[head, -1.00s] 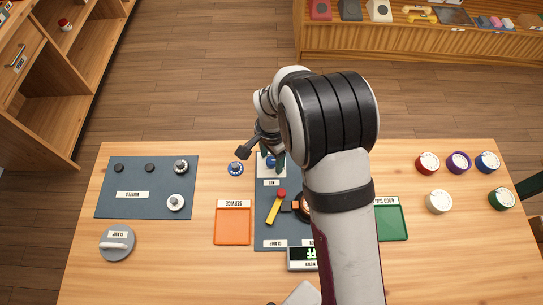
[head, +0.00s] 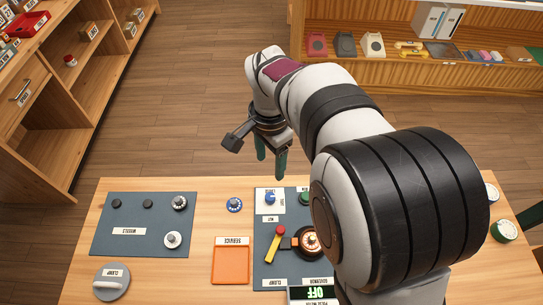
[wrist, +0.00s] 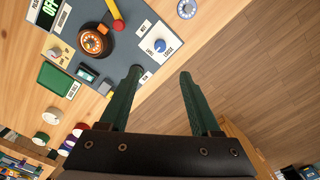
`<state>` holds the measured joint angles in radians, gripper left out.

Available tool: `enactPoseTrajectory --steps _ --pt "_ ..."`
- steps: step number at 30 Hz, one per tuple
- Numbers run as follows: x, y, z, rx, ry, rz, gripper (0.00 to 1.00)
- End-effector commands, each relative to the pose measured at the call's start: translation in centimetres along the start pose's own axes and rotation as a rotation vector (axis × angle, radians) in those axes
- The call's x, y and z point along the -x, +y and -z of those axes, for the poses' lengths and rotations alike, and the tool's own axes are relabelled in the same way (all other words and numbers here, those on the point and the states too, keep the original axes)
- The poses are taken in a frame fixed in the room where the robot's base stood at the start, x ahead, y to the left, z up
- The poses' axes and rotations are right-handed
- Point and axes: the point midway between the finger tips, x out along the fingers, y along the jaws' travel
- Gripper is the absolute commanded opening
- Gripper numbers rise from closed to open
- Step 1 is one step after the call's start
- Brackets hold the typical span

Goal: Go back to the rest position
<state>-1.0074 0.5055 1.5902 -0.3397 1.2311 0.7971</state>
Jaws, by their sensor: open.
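My gripper (head: 271,163) is open and empty, its two green fingers pointing down. The fingertips are near the mat's edge and a white panel with a blue knob (wrist: 160,45), without visible contact. My arm hides the right part of the table in the head view.
Shelves (head: 80,130) stand at left. Open floor lies beyond the table.

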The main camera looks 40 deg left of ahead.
Motion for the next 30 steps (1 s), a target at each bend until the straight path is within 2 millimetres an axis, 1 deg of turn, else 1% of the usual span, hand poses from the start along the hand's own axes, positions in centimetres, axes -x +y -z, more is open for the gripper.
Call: enactPoseTrajectory --steps 10,11,13,14,16,17,18,19,20,21,23,24,27,30 --pt "0.0 0.0 0.0 0.0 0.0 0.0 0.64" --pt "0.1 0.1 0.1 -0.002 0.0 0.001 0.64" --pt "0.9 1.6 1.1 -0.018 -0.004 0.005 0.64" --pt "1.6 3.0 1.8 -0.034 -0.008 0.008 0.64" --pt "3.6 8.1 3.8 -0.081 -0.02 0.018 0.64" --pt "4.5 10.9 4.4 -0.107 -0.028 0.023 0.64" --pt "5.6 14.9 4.7 -0.142 -0.039 0.033 0.64" --pt "6.2 17.9 4.5 -0.168 -0.045 0.043 0.64" --pt "6.7 20.8 4.0 -0.194 -0.053 0.053 0.64" --pt "7.0 24.3 2.9 -0.228 -0.059 0.069 0.64" --pt "7.0 28.6 0.5 -0.277 -0.066 0.093 0.64" --pt "6.6 30.5 -1.2 -0.301 -0.067 0.108 0.64" --pt "5.6 33.0 -4.3 -0.341 -0.068 0.136 0.64" --pt "5.0 33.8 -5.6 -0.354 -0.067 0.147 0.64"
